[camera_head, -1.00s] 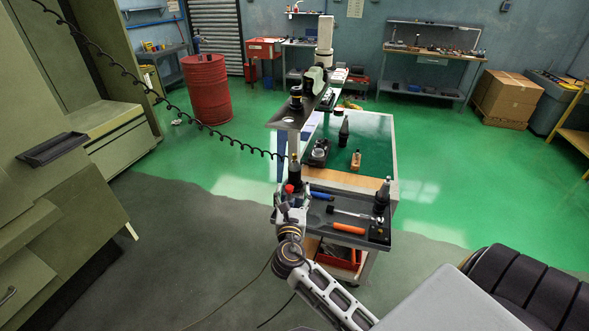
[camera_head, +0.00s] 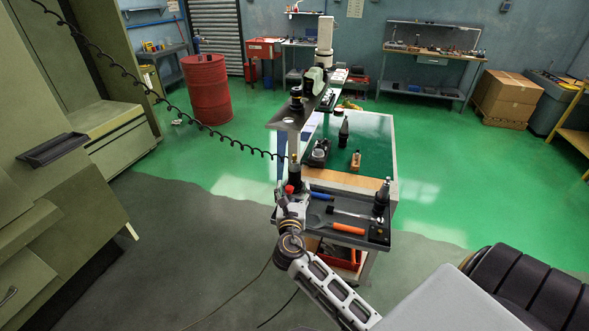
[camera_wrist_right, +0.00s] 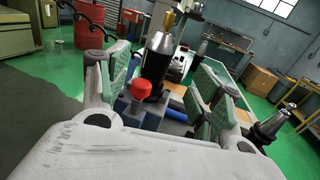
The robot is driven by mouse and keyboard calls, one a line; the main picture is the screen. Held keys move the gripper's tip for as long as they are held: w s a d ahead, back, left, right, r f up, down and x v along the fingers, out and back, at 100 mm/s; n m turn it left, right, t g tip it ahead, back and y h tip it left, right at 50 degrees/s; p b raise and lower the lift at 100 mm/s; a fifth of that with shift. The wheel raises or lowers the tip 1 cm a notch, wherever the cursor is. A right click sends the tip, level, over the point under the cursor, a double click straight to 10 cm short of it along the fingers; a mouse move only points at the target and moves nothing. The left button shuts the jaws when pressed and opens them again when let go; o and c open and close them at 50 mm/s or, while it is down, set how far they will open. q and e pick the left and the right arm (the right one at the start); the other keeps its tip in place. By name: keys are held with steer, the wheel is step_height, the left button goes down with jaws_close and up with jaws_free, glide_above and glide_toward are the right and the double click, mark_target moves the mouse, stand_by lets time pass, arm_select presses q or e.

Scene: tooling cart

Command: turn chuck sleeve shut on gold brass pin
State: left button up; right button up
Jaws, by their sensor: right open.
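The chuck (camera_wrist_right: 157,56) stands upright in a dark holder on the cart. It has a silver sleeve and dark lower body, and shows small in the head view (camera_head: 295,172). The gold brass pin (camera_wrist_right: 169,20) sticks up from its top. A red knob (camera_wrist_right: 142,91) is in front of the chuck's lower body. My right gripper (camera_wrist_right: 158,98) is open, with green-padded fingers to the left and right of the chuck; neither finger visibly touches the sleeve. In the head view the right gripper (camera_head: 292,200) is at the tray's left end, partly hidden by its own wrist. My left gripper is not in view.
The cart's grey tray (camera_head: 345,212) holds an orange-handled tool (camera_head: 348,229), a hammer-like tool (camera_head: 350,213) and another tool holder (camera_head: 382,197) at right. A raised shelf (camera_head: 292,118) stands behind the chuck. A coiled black cable (camera_head: 220,133) hangs at left.

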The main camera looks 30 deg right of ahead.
mark_target(289, 171)
steer(key=shift+p+x, duration=0.75)
steer(key=shift+x, duration=5)
steer(key=c, duration=1)
steer(key=shift+c, duration=0.2)
steer(key=shift+m+g+h, duration=0.4)
steer(key=shift+h, duration=0.1)
steer(key=shift+a+m+g+h+b, duration=0.1)
steer(key=shift+m+g+h+b, duration=0.4)
steer(key=shift+m+g+h, duration=1.55)
steer(key=shift+m+g+h+b, duration=0.5)
steer(key=shift+m+g, duration=0.45)
steer(key=shift+g, duration=0.6)
steer(key=shift+m+g+h+b, duration=0.25)
steer(key=shift+m+g+h, duration=0.5)
steer(key=shift+g, duration=0.75)
steer(key=shift+m+g, duration=0.55)
steer(key=shift+g, duration=0.05)
steer(key=o, duration=1)
